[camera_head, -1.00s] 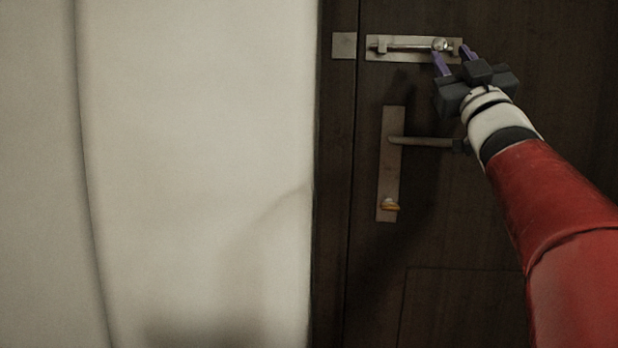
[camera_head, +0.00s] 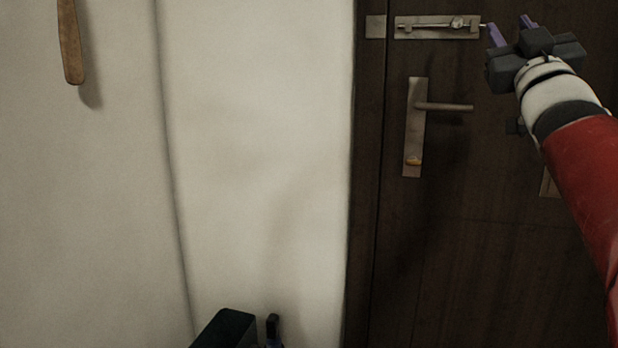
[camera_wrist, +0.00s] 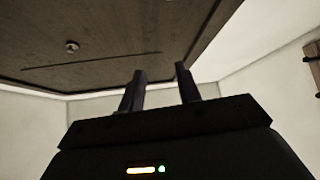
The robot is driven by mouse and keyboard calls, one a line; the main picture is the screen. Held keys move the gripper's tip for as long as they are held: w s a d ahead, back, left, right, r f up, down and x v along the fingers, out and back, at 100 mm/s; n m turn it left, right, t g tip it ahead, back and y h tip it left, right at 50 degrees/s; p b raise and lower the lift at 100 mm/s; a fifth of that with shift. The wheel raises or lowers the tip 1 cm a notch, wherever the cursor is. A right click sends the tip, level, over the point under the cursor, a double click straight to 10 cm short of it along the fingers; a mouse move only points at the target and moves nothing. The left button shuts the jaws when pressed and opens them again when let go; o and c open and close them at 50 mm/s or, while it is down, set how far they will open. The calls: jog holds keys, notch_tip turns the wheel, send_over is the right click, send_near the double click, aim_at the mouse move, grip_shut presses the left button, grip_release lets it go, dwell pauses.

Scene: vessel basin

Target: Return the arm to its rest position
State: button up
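My gripper (camera_head: 511,30) is at the upper right of the head view, on the end of my red and white arm. Its two purple fingers stand apart with nothing between them. It is just right of the slide bolt (camera_head: 437,27) on the dark wooden door (camera_head: 450,260), apart from the bolt's knob. In the wrist view my gripper's fingers (camera_wrist: 160,90) also stand apart and empty.
A lever handle (camera_head: 445,106) on a long plate with a yellow-orange piece sits below the bolt. A pale wall (camera_head: 260,150) fills the left. A wooden handle-like object (camera_head: 70,42) hangs at the upper left. A dark object (camera_head: 226,330) shows at the bottom edge.

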jog(key=s+a+f+m+g, duration=0.15)
jog(key=f+g, duration=0.25)
jog(key=f, duration=0.6)
jog(key=s+a+f+m+g+h, duration=0.1)
jog(key=s+a+f+g, duration=0.2)
jog(key=f, duration=0.6)
jog(key=a+f+m+g, duration=0.2)
jog(key=f+g, duration=0.2)
jog(key=f, duration=0.6)
jog(key=s+a+f+n+g+y, duration=0.1)
jog(key=s+a+f+g, duration=0.3)
jog(key=s+f, duration=0.4)
jog(key=s+a+f+n+g+y, duration=0.1)
jog(key=s+a+f+g, duration=0.3)
jog(key=s+f, duration=0.5)
notch_tip(320, 180, down, 6)
jog(key=shift+s+a+g+y, duration=0.2)
jog(key=shift+a+g+y, duration=0.05)
jog(key=shift+g+y, duration=0.4)
jog(key=shift+o, duration=0.5)
